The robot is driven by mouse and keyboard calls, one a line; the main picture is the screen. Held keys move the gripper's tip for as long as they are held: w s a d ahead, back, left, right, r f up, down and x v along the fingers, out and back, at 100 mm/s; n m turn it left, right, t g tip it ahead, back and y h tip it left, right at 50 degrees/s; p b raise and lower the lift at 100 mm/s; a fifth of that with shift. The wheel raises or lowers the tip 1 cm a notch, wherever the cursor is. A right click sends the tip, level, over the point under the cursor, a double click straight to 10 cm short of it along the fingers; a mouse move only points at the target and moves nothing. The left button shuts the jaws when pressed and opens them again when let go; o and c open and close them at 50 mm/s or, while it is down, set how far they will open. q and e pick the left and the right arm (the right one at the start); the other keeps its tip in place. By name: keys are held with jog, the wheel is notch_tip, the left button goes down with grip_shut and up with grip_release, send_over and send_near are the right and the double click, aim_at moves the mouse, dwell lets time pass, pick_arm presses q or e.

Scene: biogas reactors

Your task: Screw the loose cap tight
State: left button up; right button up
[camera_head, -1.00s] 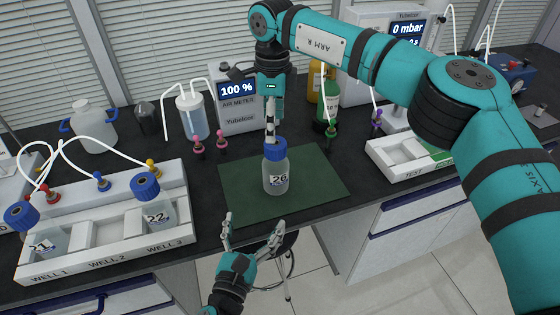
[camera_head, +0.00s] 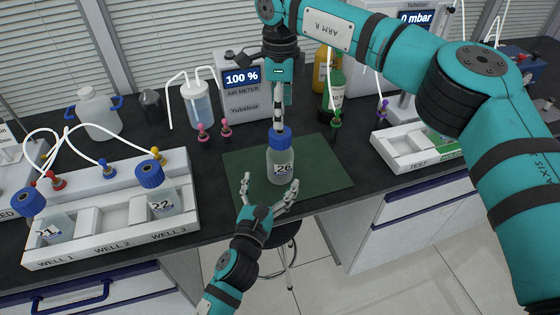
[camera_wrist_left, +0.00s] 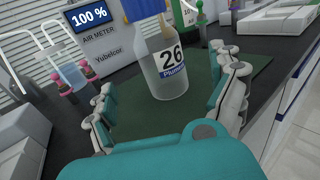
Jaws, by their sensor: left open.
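The clear bottle labelled 26 (camera_head: 280,167) stands upright on the dark green mat (camera_head: 325,186), with its blue cap (camera_head: 281,138) on top. My right gripper (camera_head: 280,122) points straight down at the cap from above; its fingertips are at the cap's top, and whether they are open or shut does not show clearly. My left gripper (camera_head: 270,190) is open in front of the bottle, a finger on either side, not touching it. In the left wrist view the bottle (camera_wrist_left: 165,75) stands ahead between the open fingers (camera_wrist_left: 170,105).
A white rack with wells (camera_head: 110,248) holding bottles 21 and 22 (camera_head: 161,204) stands at the left. The air meter (camera_head: 242,100) and a water bottle (camera_head: 196,105) stand behind. A white test tray (camera_head: 395,157) is at the right. The mat around the bottle is clear.

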aim_at(280, 159)
pick_arm(q)
jog(key=x, duration=0.9)
grip_shut()
pick_arm(e)
jog(key=n, duration=0.3)
jog(key=shift+n, duration=0.3)
pick_arm(q)
jog(key=shift+f, duration=0.1)
pick_arm(e)
jog(key=n, duration=0.5)
jog(key=shift+f, duration=0.1)
jog(key=shift+f, duration=3.9)
jog(key=shift+c, duration=0.3)
